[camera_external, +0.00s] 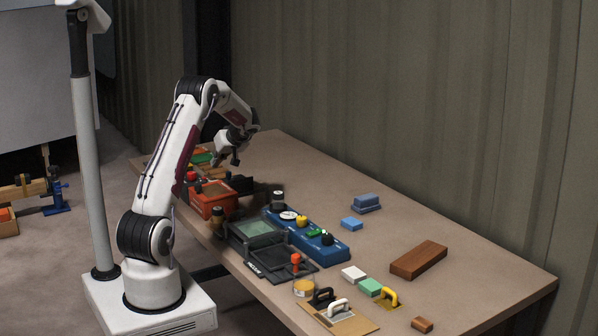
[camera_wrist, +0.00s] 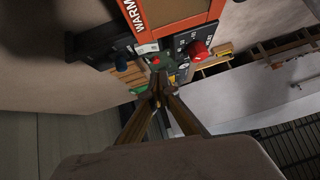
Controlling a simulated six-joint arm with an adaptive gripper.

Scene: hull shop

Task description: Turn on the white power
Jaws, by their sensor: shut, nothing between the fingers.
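My gripper (camera_external: 235,159) is over the far left part of the table, near the orange box (camera_external: 200,208). In the wrist view my gripper (camera_wrist: 160,90) is shut and empty, with its fingertips together. The orange box's frame (camera_wrist: 180,24) with a "WARM" label is ahead of the fingertips there. A small white part (camera_wrist: 147,48) sits at its edge; I cannot tell whether it is the white power switch or what position it is in. A red knob (camera_wrist: 199,49) is on a dark panel beside it, and a smaller red button (camera_wrist: 155,60) lies nearer the fingertips.
A blue box (camera_external: 335,248) with several knobs and a black tray (camera_external: 281,264) stand mid-table. Nearer the front are handled tools on a tan board (camera_external: 352,324), a jar (camera_external: 303,287) and coloured blocks.

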